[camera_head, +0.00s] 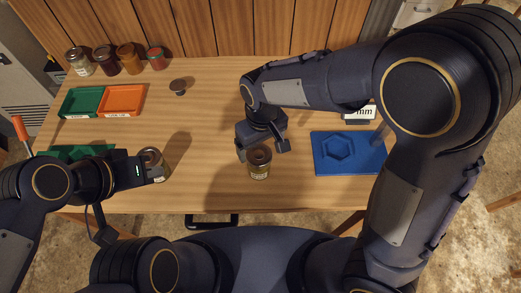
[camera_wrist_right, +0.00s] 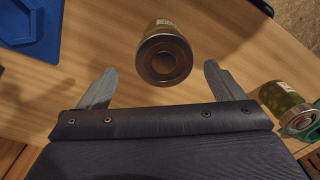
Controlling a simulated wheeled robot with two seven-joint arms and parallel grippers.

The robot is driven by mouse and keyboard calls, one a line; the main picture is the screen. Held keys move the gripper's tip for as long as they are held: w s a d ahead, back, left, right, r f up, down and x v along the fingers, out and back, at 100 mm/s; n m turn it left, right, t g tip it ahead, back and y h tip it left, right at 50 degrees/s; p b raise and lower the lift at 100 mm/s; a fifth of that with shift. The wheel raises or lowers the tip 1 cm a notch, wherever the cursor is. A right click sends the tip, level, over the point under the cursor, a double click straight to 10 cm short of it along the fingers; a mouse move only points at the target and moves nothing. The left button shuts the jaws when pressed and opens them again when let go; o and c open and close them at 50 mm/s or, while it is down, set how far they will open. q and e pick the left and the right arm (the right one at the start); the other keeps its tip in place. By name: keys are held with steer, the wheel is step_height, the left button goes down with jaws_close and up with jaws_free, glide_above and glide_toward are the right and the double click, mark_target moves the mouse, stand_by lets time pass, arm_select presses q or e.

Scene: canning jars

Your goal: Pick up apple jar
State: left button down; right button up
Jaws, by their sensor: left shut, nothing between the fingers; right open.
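A glass jar with a dark lid (camera_head: 259,168) stands upright near the front middle of the table; its label is too small to read, so I cannot tell if it is the apple jar. My right gripper (camera_head: 263,148) is open above and just behind it. In the right wrist view the same jar (camera_wrist_right: 165,50) shows between the open fingers (camera_wrist_right: 160,75), apparently not gripped. A second jar (camera_head: 153,160) stands further left, close to my left gripper (camera_head: 158,176), which is shut and empty. This second jar also shows at the right edge of the right wrist view (camera_wrist_right: 284,104).
Several filled jars, including a red one (camera_head: 156,59), stand along the back left. A green tray (camera_head: 82,101) and an orange tray (camera_head: 122,99) lie in front of them. A blue mat with a hexagonal recess (camera_head: 325,166) lies right.

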mark_target(259, 162)
steer(key=shift+w+a+f, duration=0.15)
steer(key=shift+a+f, duration=0.15)
steer(key=shift+f, duration=0.5)
steer(key=f, duration=0.7)
steer(key=shift+s+p, duration=0.35)
steer(key=shift+c, duration=0.3)
steer(key=c, duration=1.2)
steer(key=shift+c, duration=0.5)
steer(key=shift+r, duration=0.15)
